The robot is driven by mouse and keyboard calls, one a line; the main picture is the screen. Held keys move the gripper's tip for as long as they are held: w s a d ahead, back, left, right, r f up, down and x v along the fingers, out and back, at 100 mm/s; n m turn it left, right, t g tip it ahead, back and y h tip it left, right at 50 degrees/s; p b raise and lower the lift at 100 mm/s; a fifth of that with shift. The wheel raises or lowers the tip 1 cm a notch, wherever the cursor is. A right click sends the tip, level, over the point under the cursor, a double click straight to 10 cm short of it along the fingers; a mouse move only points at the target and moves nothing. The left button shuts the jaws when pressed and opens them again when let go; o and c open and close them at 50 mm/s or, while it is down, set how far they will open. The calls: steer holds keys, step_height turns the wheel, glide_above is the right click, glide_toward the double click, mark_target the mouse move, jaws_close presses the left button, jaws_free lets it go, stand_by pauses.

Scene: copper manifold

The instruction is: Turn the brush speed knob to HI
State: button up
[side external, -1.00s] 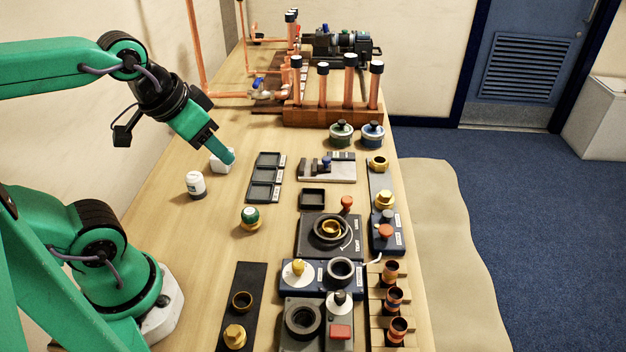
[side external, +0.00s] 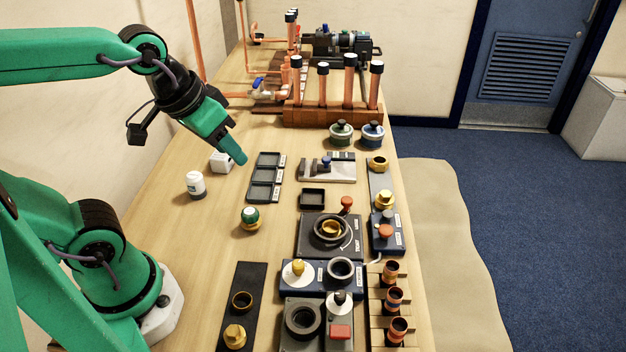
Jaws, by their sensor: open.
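Two knobs on white dials could be the brush speed knob; the lettering is too small to read. One is a yellow knob (side external: 298,267) on a blue box (side external: 318,284) at the front middle. The other is a black knob (side external: 340,297) on a grey box with a red button (side external: 340,332), just nearer and to the right. I cannot tell what either is set to. My gripper (side external: 240,160) is open and empty. It hangs in the air toward the back left, well away from both knobs, beside the black trays (side external: 252,179).
A white bottle (side external: 195,185), a white block (side external: 221,161) and a green-topped brass piece (side external: 250,216) stand on the left of the bench. A dark panel with a ring (side external: 312,247) lies behind the blue box. Copper fittings (side external: 393,296) line the right edge. Upright pipes (side external: 322,90) stand behind.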

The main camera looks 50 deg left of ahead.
steer(key=w+d+f+n+g, duration=0.2)
steer(key=d, duration=0.4)
steer(key=w+d+f+n+g, duration=0.1)
steer(key=w+d, duration=0.2)
steer(key=d, duration=0.3)
steer(key=n+g, duration=0.2)
steer(key=n, duration=0.1)
glide_above(340, 295)
step_height(340, 295, down, 6)
steer(key=shift+f, duration=0.1)
steer(key=shift+f, duration=3.9)
jaws_close()
